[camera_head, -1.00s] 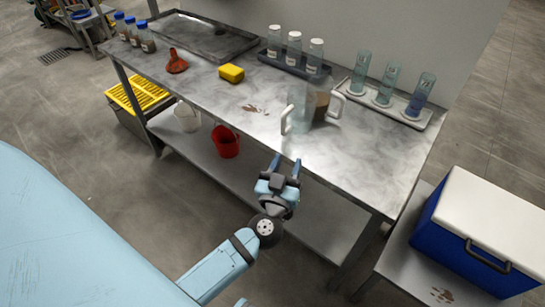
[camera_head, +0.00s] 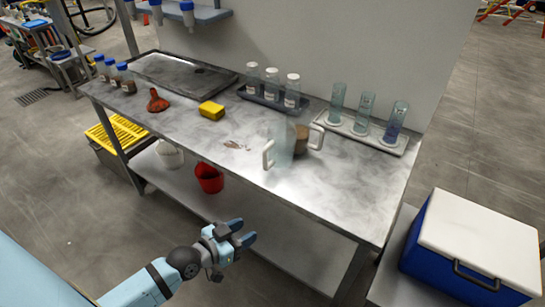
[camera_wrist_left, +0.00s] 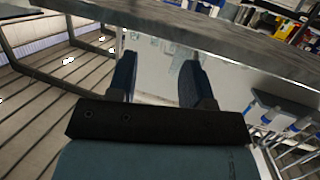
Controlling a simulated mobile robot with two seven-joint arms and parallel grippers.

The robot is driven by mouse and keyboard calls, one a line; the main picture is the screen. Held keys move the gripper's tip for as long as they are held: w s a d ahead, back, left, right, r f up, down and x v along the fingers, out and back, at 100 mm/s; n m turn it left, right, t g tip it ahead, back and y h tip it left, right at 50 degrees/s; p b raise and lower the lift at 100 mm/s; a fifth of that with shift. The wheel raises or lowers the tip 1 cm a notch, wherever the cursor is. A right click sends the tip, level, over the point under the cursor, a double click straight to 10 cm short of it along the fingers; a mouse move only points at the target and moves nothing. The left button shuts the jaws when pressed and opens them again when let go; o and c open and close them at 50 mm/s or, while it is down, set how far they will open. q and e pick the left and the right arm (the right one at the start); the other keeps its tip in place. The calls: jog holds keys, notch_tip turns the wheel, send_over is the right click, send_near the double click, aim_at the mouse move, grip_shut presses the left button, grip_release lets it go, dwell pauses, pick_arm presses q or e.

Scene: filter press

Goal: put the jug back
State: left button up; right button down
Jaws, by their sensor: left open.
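A clear jug (camera_head: 283,145) with a white handle on its left stands upright on the steel bench (camera_head: 345,190), towards its right half. A second jug (camera_head: 301,138), with brown contents and a white handle on its right, stands close behind it and is partly hidden. I cannot tell whether the two touch. My left gripper (camera_head: 243,232) is open and empty, in front of the bench's front edge and apart from both jugs. In the left wrist view its two fingers (camera_wrist_left: 158,78) show with nothing between them, below the bench edge (camera_wrist_left: 215,40). My right gripper is not in view.
A yellow sponge (camera_head: 211,110), a red funnel (camera_head: 157,100), a rack of white-capped bottles (camera_head: 268,99) and a tray of cylinders (camera_head: 380,139) stand on the bench. A red bucket (camera_head: 209,178) is on the lower shelf. A blue cooler (camera_head: 470,250) stands at right.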

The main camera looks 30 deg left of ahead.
aim_at(265, 166)
pick_arm(q)
jog(key=w+a+r+t, duration=0.3)
jog(key=w+a+r, duration=0.3)
jog(key=a+r, duration=0.3)
jog(key=x, duration=0.4)
jog(key=p+x, duration=0.1)
jog(key=x, duration=0.4)
jog(key=d+x, duration=0.1)
jog(key=x, duration=0.3)
jog(key=shift+w+d+p, duration=0.15)
jog(key=shift+w+p, duration=0.05)
jog(key=shift+p, duration=0.2)
grip_shut()
